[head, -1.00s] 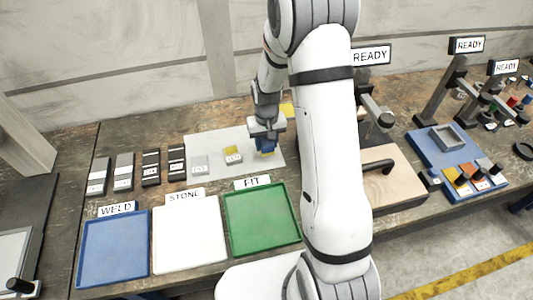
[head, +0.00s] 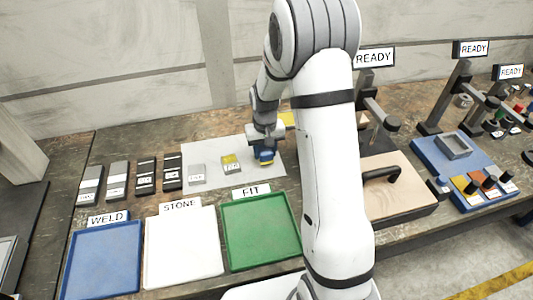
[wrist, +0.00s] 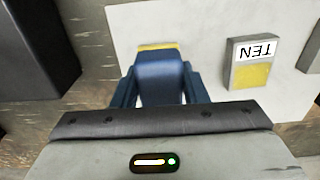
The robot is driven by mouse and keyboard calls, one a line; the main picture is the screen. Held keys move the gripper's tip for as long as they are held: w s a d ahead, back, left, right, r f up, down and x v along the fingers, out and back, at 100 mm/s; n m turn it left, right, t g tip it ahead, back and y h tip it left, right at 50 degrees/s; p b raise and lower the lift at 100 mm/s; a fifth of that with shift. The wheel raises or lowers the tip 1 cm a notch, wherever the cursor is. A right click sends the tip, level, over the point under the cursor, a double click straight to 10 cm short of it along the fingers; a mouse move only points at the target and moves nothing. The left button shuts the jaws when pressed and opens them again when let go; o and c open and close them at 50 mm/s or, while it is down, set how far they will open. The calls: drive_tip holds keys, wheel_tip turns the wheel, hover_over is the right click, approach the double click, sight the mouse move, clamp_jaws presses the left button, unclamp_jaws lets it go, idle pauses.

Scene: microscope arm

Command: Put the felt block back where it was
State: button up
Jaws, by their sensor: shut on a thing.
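A blue block with a yellow band (head: 264,157), which I take to be the felt block, is held in my gripper (head: 264,151) at the right part of the pale grey mat (head: 215,150). In the wrist view the block (wrist: 160,80) sits between two dark blue fingers, its yellow end pointing away from the palm. The fingers are shut on its sides. Its underside is hidden, so I cannot tell whether it touches the mat.
A grey block with a yellow patch and "TEN" label (head: 231,164) lies left of the gripper, with a plain grey labelled block (head: 197,174) beyond it. Several grey and black blocks stand farther left. Blue (head: 103,262), white (head: 182,247) and green (head: 260,231) trays are in front.

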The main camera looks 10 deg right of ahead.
sight(265, 148)
drive_tip(key=shift+f, duration=0.95)
drive_tip(key=shift+f, duration=0.1)
drive_tip(key=o, duration=1)
wheel_tip(265, 148, up, 11)
drive_tip(key=shift+b, duration=0.35)
drive_tip(key=shift+s+r, duration=0.1)
drive_tip(key=shift+r, duration=0.65)
drive_tip(key=shift+s+d+r+t, duration=0.1)
drive_tip(key=shift+s+r+t, duration=0.4)
drive_tip(key=shift+s+r, duration=2.35)
drive_tip(key=shift+s+d+r+t, duration=0.1)
drive_tip(key=shift+s+r+t, duration=0.35)
drive_tip(key=shift+s, duration=4.85)
drive_tip(key=shift+s+r+t, duration=0.55)
drive_tip(key=shift+s+r, duration=1.05)
drive_tip(key=shift+s, duration=2.45)
